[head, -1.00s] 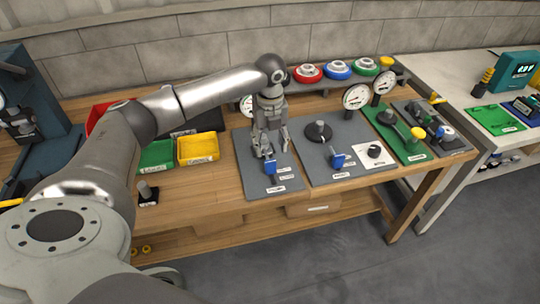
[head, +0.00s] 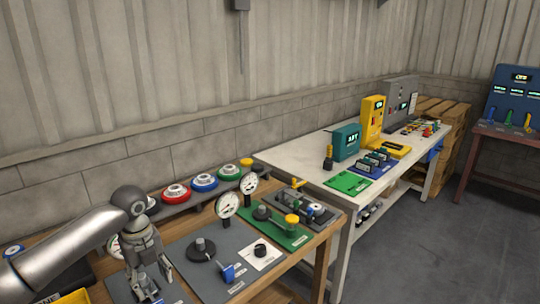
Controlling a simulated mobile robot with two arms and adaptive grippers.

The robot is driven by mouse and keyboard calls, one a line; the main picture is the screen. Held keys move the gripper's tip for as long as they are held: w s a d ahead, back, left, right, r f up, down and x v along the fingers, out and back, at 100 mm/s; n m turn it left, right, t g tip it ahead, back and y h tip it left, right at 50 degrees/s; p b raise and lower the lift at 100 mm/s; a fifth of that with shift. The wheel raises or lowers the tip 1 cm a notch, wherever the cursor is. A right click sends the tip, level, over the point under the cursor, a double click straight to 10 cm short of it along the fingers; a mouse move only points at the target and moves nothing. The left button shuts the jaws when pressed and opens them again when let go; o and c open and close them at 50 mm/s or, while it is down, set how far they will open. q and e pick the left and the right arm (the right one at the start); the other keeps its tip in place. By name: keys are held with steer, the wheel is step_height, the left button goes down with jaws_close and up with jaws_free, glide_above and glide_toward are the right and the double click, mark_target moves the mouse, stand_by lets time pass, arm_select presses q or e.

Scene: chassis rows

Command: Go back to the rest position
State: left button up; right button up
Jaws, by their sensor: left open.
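My left gripper (head: 150,275) points down over the leftmost grey panel (head: 178,291) on the wooden bench, at the lower left of the head view. It is open, and I see nothing held between its fingers. The fingers hide part of that panel, and I cannot tell whether they touch anything on it. My left arm comes in from the left edge. My right gripper is not in view.
Beside it, a grey panel holds a black knob (head: 201,249) and a blue lever (head: 227,272). Gauges (head: 228,204) and red, blue and green round parts (head: 205,182) stand behind. A white table (head: 300,155) with instruments is farther right. Grey floor (head: 400,245) lies open in front.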

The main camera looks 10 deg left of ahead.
arm_select(q)
steer(key=s+d+f+n+t+h, duration=0.1)
steer(key=s+d+f+n, duration=0.6)
steer(key=d, duration=0.3)
steer(key=s+d+f+n+t+h, duration=0.15)
steer(key=s+d+f+n, duration=0.25)
steer(key=s+d+f, duration=0.55)
steer(key=s+a+r+n+t+y, duration=0.1)
steer(key=s+a+n, duration=0.2)
steer(key=s+n, duration=0.35)
steer(key=s+a+r+n+y, duration=0.1)
steer(key=s+a+r+n, duration=0.15)
steer(key=s+n, duration=0.35)
step_height(320, 180, down, 28)
steer(key=s+g, duration=0.1)
steer(key=s+a+f+g, duration=0.1)
steer(key=s+a+f, duration=0.2)
steer(key=s+f, duration=1.2)
steer(key=shift+s+a, duration=0.15)
steer(key=shift+s, duration=0.5)
steer(key=shift+s+a+f+g+y, duration=0.1)
steer(key=shift+g+y, duration=0.15)
